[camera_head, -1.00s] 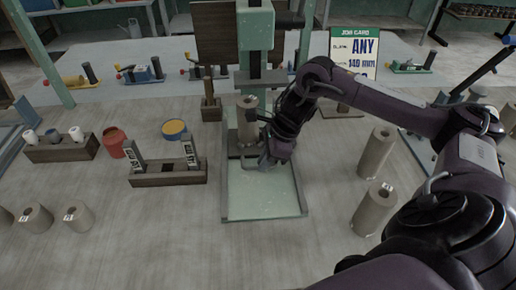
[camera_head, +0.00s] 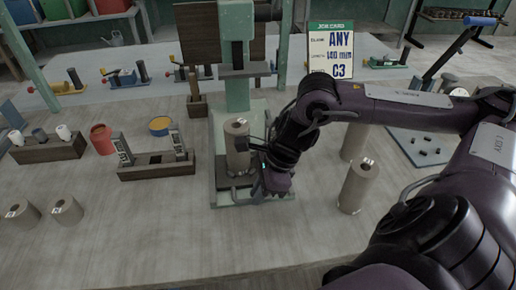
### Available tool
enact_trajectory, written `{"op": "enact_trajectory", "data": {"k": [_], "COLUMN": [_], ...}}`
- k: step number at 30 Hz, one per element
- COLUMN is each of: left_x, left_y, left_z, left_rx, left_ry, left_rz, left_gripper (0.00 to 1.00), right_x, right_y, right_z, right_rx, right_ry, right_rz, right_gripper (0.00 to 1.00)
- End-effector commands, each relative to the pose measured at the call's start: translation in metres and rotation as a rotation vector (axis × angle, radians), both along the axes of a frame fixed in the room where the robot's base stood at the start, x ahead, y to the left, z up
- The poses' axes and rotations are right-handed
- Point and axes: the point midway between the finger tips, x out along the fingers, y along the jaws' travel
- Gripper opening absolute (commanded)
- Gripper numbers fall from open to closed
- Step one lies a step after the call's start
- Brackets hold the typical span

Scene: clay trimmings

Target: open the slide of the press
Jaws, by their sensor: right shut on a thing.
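The green press (camera_head: 237,100) stands in the middle of the table. A grey-brown clay cylinder (camera_head: 237,150) stands upright on its slide (camera_head: 232,183), which is near the front of the press's base tray (camera_head: 262,200). My right gripper (camera_head: 262,168) is at the right front of the slide, just beside the cylinder. It is shut on the slide's handle; the wrist hides most of the handle and the fingertips. My left gripper is out of view.
Two clay cylinders (camera_head: 358,187) stand right of the press, close to my right arm. A dark rack (camera_head: 155,168) with upright markers, a red cup (camera_head: 103,139) and more cylinders (camera_head: 66,211) lie left. A job card (camera_head: 340,50) stands behind. The front table is clear.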

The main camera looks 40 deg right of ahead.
Motion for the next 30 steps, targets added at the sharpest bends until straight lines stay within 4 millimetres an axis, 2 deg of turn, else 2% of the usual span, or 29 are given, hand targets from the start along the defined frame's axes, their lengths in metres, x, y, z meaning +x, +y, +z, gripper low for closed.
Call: {"op": "enact_trajectory", "data": {"k": [15,16,21,30], "left_x": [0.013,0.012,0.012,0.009], "left_y": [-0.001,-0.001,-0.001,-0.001], "left_z": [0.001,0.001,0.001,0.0], "left_rx": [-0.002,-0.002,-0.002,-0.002], "left_ry": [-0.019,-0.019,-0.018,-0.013], "left_rz": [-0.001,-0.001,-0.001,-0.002], "left_gripper": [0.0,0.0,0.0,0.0], "right_x": [0.001,0.001,0.001,0.0], "right_y": [0.0,0.0,0.0,-0.001], "right_z": [0.002,0.002,0.002,0.003], "right_rx": [0.0,0.0,0.0,-0.001], "right_ry": [-0.004,-0.004,-0.004,-0.003], "right_rz": [-0.002,-0.002,-0.002,-0.001], "right_gripper": [0.0,0.12,0.32,0.32]}}
